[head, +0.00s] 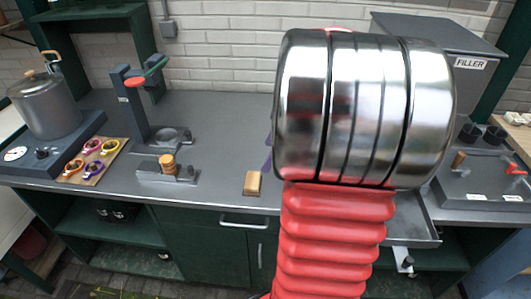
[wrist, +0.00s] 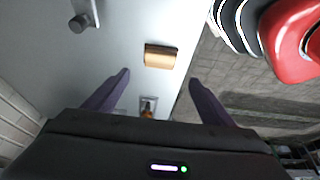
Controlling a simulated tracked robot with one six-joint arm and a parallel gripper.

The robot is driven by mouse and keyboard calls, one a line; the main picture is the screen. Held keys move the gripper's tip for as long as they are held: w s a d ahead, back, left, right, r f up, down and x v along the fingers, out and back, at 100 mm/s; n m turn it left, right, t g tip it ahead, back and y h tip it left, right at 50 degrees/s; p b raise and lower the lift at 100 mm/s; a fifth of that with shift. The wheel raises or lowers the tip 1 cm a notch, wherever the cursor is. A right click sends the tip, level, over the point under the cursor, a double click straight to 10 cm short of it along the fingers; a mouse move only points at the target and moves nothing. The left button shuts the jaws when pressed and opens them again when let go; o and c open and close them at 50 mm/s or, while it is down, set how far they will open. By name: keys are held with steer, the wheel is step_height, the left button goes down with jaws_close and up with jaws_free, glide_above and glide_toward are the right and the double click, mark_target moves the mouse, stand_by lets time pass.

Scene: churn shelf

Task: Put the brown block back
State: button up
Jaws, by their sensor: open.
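The brown block (head: 252,183) lies on the grey counter (head: 215,150) close to its front edge, left of my arm. In the wrist view the block (wrist: 160,56) lies on the pale counter surface, just beyond the fingertips and between their lines. My gripper (wrist: 159,77) is open, its two purple fingers spread wide with nothing between them. The block appears apart from both fingers. In the head view my arm hides most of the gripper; only a bit of purple finger shows beside it.
A dark fixture with a round wooden piece (head: 168,163) stands left of the block, and a dark press stand (head: 140,105) behind it. Farther left are a board of coloured rings (head: 92,160) and a metal pot (head: 44,104). A grey filler box (head: 435,35) stands at right.

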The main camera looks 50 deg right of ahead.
steer(key=s+a+r+m+h, duration=0.1)
steer(key=s+a+m, duration=0.1)
steer(key=a, duration=0.8)
steer(key=s+a+r+m+t+h, duration=0.1)
steer(key=s+a+r+m, duration=0.1)
steer(key=a, duration=0.8)
steer(key=s+a+r+m+t, duration=0.1)
steer(key=s+a+m, duration=0.1)
steer(key=a, duration=0.9)
steer(key=shift+r+m+h, duration=0.15)
steer(key=shift+m+h, duration=0.25)
steer(key=shift+m, duration=0.4)
steer(key=shift+c, duration=0.7)
